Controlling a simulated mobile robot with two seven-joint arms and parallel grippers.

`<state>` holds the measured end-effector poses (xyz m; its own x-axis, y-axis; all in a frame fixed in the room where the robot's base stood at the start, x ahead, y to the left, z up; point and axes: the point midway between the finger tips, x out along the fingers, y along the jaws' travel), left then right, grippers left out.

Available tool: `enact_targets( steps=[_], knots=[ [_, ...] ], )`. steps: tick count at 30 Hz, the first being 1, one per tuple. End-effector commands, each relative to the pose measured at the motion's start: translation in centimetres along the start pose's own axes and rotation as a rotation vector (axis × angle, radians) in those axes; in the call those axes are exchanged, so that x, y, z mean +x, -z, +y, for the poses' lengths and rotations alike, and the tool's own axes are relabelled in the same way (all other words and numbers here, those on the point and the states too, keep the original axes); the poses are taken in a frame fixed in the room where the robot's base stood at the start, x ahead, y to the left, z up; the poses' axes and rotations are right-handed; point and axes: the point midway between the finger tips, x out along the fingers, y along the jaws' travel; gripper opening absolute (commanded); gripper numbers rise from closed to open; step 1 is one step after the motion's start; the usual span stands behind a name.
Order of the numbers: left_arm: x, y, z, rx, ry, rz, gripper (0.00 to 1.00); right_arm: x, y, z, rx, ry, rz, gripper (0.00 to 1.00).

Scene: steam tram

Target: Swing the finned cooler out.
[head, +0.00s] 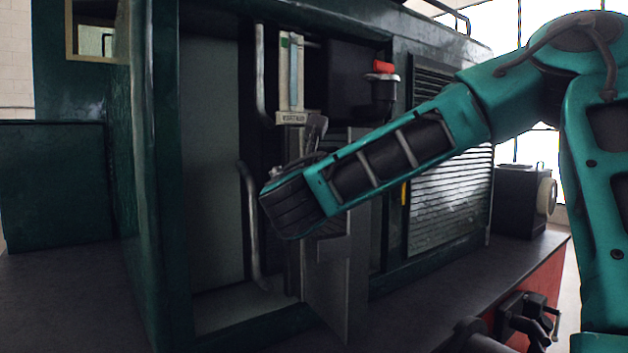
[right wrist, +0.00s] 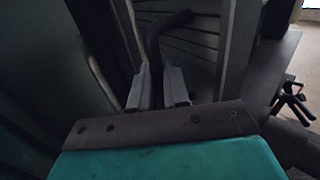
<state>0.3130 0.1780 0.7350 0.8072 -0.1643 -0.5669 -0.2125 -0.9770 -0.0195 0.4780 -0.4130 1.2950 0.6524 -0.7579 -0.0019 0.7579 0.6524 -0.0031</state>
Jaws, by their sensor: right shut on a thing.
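The finned cooler shows in the right wrist view as a dark grey ribbed face (right wrist: 195,45), with a dark curved handle (right wrist: 155,45) in front of it. My right gripper (right wrist: 158,88) has its two fingers close on either side of this handle and is shut on it. In the head view my right arm reaches in from the right, and its hand (head: 290,203) covers the handle and much of the cooler. A grey upright plate (head: 338,280), seemingly the cooler's side, stands out at an angle from the opening below the hand. My left gripper is not in view.
The dark green cab body (head: 160,180) frames the opening. A gauge glass (head: 291,75) and a red-capped fitting (head: 383,80) sit above the hand. A grab rail (head: 250,225) stands left of it. The dark running board (head: 430,290) in front is mostly clear.

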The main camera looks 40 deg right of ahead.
Motion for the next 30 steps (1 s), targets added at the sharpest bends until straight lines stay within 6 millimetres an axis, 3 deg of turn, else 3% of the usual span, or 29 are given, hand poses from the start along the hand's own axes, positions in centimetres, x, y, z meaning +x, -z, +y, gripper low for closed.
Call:
enact_targets(
  steps=[1,2,6,17,30],
  knots=[
    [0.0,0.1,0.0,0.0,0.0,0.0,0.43,0.2,-0.7,0.0,0.008,0.002,-0.016,0.0],
    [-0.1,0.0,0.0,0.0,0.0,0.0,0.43,0.2,-0.7,0.0,0.008,0.002,-0.016,0.19],
    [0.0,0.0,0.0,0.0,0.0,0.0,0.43,0.2,-0.6,0.0,0.007,0.002,-0.012,0.31],
    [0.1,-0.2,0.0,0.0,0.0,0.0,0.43,-0.8,-0.3,0.1,0.006,0.0,-0.008,0.31],
    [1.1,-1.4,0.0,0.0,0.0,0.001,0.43,-9.9,-0.1,0.1,0.007,-0.001,-0.009,0.31]
  ],
)
